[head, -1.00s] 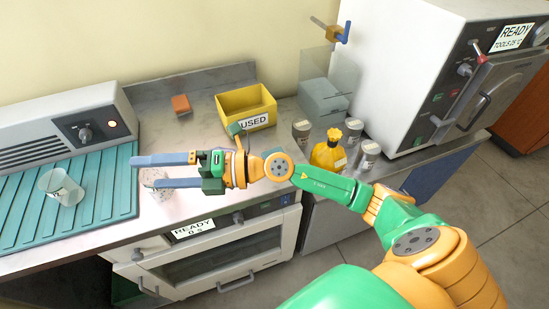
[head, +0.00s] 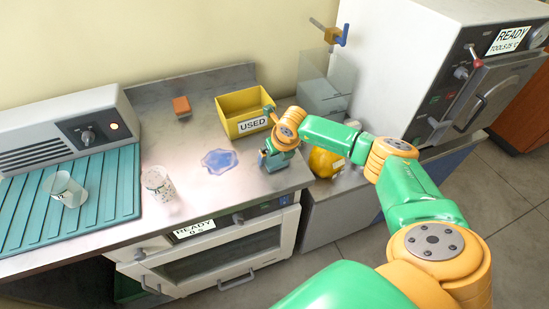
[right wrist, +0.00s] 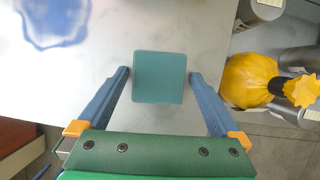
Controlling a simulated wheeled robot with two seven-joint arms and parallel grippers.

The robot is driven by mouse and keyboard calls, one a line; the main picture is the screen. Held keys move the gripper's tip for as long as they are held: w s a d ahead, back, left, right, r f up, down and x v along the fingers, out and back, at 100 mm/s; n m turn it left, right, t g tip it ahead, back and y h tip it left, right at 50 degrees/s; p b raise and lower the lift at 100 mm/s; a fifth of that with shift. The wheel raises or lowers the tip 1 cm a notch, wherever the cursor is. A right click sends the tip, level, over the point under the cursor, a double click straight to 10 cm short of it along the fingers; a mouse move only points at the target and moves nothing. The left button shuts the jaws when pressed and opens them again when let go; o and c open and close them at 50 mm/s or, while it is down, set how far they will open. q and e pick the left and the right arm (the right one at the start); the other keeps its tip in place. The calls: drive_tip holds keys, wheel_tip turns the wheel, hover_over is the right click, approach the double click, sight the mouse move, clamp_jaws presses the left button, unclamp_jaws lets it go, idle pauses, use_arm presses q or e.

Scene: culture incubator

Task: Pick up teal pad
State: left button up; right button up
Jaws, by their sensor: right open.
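The teal pad (right wrist: 159,90) is a small flat square with rounded corners, lying on the grey counter in the right wrist view. My right gripper (right wrist: 160,74) is open above it, with one blue finger on each side of the pad and nothing held. In the head view my right gripper (head: 266,164) points down at the right front part of the counter and hides the pad. I cannot tell how far the fingertips are above the counter. My left gripper is not in view.
A blue puddle-like patch (head: 220,161) lies left of the gripper. A yellow bottle (right wrist: 250,80) and grey containers stand close on the right. A speckled cup (head: 158,184) and orange block (head: 181,105) are further left.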

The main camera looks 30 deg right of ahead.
sight(273, 161)
drive_tip(key=c, duration=1.1)
drive_tip(key=shift+r, duration=0.1)
drive_tip(key=shift+c, duration=0.2)
drive_tip(key=shift+r+b, duration=0.25)
drive_tip(key=shift+b, duration=0.05)
drive_tip(key=r, duration=0.1)
drive_tip(key=a+r+b, duration=0.1)
drive_tip(key=r, duration=0.1)
drive_tip(key=shift+s+r, duration=0.1)
drive_tip(key=shift+r, duration=0.05)
drive_tip(key=s+a+r+b, duration=0.4)
drive_tip(key=s+a+r, duration=0.2)
drive_tip(key=a+r, duration=0.3)
drive_tip(key=a, duration=0.2)
drive_tip(key=shift+a, duration=0.3)
